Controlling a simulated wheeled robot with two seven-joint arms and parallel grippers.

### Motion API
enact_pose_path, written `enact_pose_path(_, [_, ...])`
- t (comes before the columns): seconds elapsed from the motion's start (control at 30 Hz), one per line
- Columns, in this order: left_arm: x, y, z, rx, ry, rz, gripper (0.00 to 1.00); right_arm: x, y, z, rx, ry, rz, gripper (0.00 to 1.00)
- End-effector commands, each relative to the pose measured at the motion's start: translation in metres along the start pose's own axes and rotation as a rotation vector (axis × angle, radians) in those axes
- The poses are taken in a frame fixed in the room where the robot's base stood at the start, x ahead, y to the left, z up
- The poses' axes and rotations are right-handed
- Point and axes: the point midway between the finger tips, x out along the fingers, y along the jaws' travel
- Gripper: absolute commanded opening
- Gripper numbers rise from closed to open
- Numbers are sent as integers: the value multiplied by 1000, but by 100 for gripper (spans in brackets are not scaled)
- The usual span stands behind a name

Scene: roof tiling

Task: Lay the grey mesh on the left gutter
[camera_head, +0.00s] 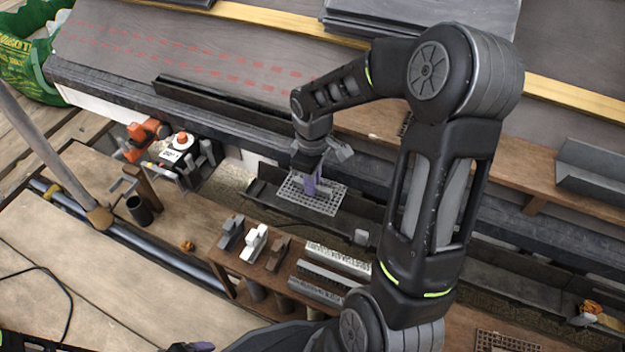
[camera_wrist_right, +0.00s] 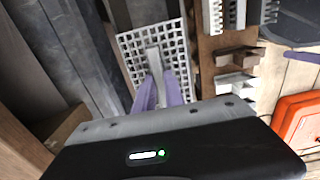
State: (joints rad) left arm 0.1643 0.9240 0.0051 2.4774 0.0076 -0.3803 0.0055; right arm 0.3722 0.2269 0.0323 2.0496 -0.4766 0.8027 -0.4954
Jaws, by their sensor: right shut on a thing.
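The grey mesh (camera_head: 330,204) is a flat grid panel with a small upright grip in its middle, also seen in the wrist view (camera_wrist_right: 133,72). My right gripper (camera_head: 311,186) is shut on that grip; its purple fingers (camera_wrist_right: 162,88) pinch it from both sides. The mesh is over the dark left gutter (camera_head: 262,200), roughly level; I cannot tell whether it touches the gutter's edges. A purple fingertip of my left gripper (camera_head: 190,347) shows at the bottom edge of the head view; its jaw state is hidden.
A small bench (camera_head: 262,268) in front carries several grey, white and brown blocks and ribbed strips. An orange tool (camera_head: 140,140) lies to the left. Another gutter stretch (camera_head: 500,275) runs right. A brownish grid (camera_head: 505,341) lies at the bottom right. The sloping roof rises behind.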

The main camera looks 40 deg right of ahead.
Motion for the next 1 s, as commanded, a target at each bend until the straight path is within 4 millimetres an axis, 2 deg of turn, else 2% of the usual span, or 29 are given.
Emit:
enact_pose_path(0.03, [11, -3, 0, 0, 3, 0, 79, 11, 0, 0, 0, 0, 0, 0])
enact_pose_path(0.07, [13, -4, 0, 0, 4, 0, 79, 14, 0, 0, 0, 0, 0, 0])
enact_pose_path(0.4, [25, -7, -2, -1, 12, 0, 79, 38, 0, 0, 0, -1, -1, 0])
enact_pose_path(1.0, [26, -8, -3, -1, 14, 0, 79, 40, 0, 0, 0, 0, 0, 0])
